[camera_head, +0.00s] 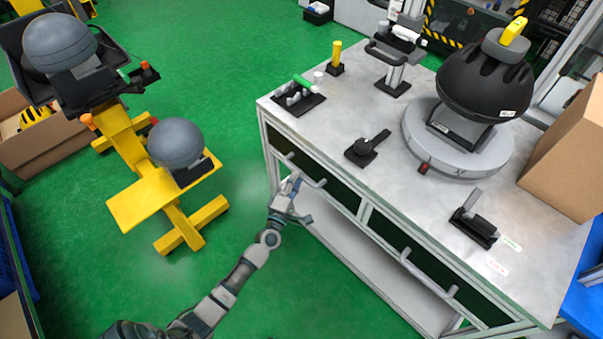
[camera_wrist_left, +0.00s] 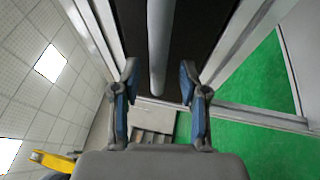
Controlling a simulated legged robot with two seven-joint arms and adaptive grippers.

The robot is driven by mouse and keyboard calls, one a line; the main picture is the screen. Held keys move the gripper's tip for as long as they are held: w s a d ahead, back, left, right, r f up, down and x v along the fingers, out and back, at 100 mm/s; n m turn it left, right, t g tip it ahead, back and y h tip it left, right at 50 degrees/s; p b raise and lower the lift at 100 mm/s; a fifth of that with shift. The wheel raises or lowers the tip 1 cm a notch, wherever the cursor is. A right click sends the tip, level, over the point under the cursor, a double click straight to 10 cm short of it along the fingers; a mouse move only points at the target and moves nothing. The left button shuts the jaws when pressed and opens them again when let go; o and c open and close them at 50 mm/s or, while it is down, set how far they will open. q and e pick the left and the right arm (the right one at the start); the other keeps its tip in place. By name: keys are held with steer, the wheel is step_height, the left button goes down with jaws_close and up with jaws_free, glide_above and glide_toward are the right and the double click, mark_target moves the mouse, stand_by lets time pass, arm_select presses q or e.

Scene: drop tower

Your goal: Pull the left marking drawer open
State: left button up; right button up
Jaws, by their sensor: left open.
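The left marking drawer (camera_head: 342,193) is a dark front panel in the side of the grey workbench, and it looks shut. Its pale bar handle (camera_head: 307,172) sticks out from the panel. My left gripper (camera_head: 302,200) is at this handle, with its fingers pointing at the bench. In the left wrist view my left gripper (camera_wrist_left: 158,78) is open, and the handle bar (camera_wrist_left: 160,45) runs between its two blue-padded fingers with a gap on each side. My right gripper is in neither view.
A second drawer handle (camera_head: 428,273) is farther right on the bench. The benchtop (camera_head: 345,118) carries several tools, a black dome device (camera_head: 487,82) and a cardboard box (camera_head: 570,150). A yellow stand (camera_head: 160,195) is at the left. Green floor lies clear between.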

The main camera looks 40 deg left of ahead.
arm_select(q)
steer(key=shift+x, duration=1.05)
steer(key=shift+w+a, duration=0.15)
steer(key=shift+w, duration=0.1)
jaws_close()
